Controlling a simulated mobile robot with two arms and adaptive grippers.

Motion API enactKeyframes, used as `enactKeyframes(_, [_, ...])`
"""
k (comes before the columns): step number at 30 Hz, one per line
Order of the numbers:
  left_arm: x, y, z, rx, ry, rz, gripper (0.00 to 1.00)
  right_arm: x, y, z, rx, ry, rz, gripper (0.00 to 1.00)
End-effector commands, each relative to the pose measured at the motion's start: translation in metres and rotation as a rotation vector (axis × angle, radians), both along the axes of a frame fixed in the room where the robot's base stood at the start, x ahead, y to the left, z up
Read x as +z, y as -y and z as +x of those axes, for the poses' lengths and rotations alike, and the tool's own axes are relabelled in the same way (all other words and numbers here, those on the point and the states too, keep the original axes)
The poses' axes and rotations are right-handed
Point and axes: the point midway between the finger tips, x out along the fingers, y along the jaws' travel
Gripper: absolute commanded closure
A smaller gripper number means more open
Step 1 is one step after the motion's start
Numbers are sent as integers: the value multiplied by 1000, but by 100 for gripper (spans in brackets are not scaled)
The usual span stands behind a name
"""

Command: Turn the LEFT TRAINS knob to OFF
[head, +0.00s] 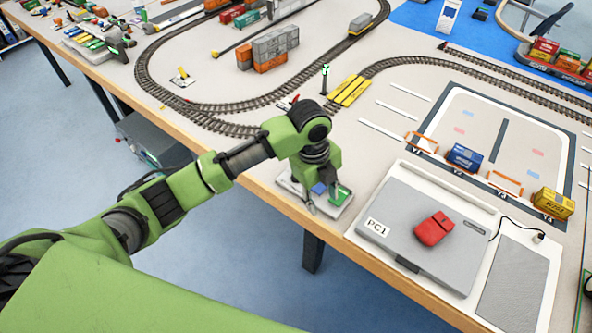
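My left gripper (321,196) hangs, pointing down, over a small pale control panel (287,186) at the table's front edge. Its two grey fingers look spread apart, with part of the panel showing between them. A blue patch (319,188) and a green patch (341,194) show on the panel by the fingers. The LEFT TRAINS knob cannot be made out; the gripper and wrist cover part of the panel. I cannot tell whether the fingers touch anything. My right gripper is not in view.
A grey laptop (392,214) marked PC1 with a red mouse-like object (434,229) lies right of the panel. Model track (205,112), a green signal (324,80) and yellow strips (349,90) lie behind. Small containers (464,157) stand at right.

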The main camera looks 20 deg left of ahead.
Motion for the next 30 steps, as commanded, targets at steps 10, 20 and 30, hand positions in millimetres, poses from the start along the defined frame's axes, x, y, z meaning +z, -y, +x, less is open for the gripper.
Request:
enactKeyframes(10, [88, -81, 79, -342, 0, 154, 61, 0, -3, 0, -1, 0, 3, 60])
enactKeyframes(20, [84, -93, 86, -384, -6, 163, 61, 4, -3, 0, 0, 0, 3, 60])
enactKeyframes(30, [13, -93, 86, -382, -7, 163, 61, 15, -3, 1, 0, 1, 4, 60])
